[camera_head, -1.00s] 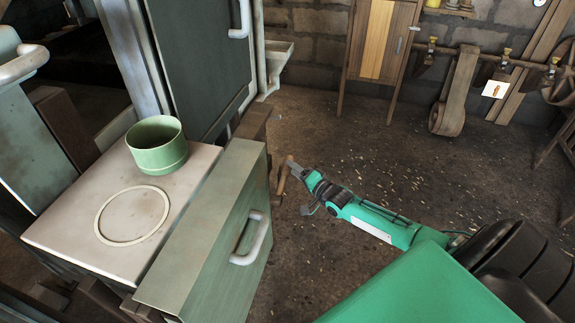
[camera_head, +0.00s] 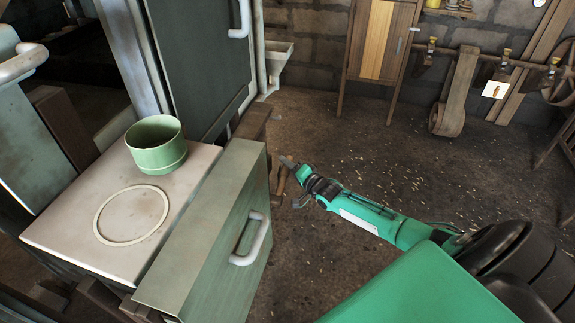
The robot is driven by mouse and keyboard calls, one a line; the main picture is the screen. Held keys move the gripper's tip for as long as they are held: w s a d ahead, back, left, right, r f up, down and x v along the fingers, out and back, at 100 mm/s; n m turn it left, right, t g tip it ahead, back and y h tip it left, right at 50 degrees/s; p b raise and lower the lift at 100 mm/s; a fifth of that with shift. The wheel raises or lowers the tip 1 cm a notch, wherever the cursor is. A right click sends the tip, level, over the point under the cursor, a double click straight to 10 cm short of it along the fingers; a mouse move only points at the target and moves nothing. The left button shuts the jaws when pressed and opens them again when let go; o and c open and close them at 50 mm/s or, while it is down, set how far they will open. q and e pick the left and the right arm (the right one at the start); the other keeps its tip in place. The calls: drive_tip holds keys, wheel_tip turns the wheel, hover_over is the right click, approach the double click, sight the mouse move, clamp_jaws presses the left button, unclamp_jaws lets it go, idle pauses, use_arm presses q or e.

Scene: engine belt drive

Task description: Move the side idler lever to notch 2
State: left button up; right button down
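My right gripper (camera_head: 288,181) reaches in from the right, past the far side of the green cabinet. Its two fingers look spread apart. A thin brown wooden bar (camera_head: 281,181), which may be the side idler lever, stands by the fingertips. It is small and partly hidden, and I cannot tell whether the fingers touch it. No notch marks can be made out. My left gripper is not in view.
A green cabinet with a pale handle (camera_head: 252,239) stands left of my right gripper. A green cup (camera_head: 157,145) and a cream ring (camera_head: 131,215) are on a pale top (camera_head: 75,228). Belts and wheels (camera_head: 455,90) stand at the back wall.

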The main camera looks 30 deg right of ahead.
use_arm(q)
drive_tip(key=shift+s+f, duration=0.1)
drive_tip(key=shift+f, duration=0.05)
